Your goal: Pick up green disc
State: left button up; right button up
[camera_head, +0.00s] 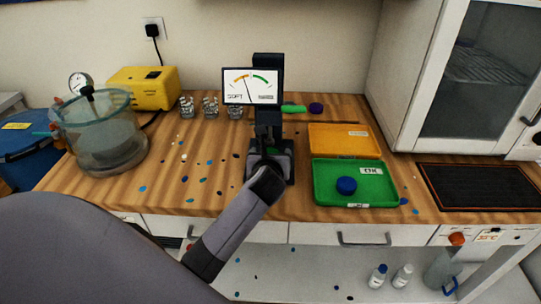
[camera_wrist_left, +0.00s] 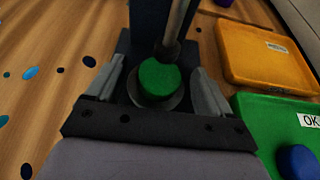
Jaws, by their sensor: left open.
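The green disc (camera_wrist_left: 160,78) sits on the round plate of the test stand in the left wrist view, under the stand's vertical rod. My left gripper (camera_wrist_left: 160,92) is open, with one finger on each side of the disc and a gap to both. The test stand (camera_head: 268,75) is dark and upright, with a dial gauge (camera_head: 251,87) whose needle points near the middle. My right gripper is not in view.
Right of the stand lie an orange tray (camera_head: 345,142) and a green tray (camera_head: 335,170) holding a blue disc (camera_head: 346,185). A vacuum chamber (camera_head: 105,135) and yellow pump (camera_head: 144,88) stand at left. Small glasses (camera_head: 210,107) stand behind. Coloured spots dot the wooden counter.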

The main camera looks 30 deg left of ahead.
pick_arm(q)
jog(key=c, duration=1.1)
jog(key=shift+r, duration=0.15)
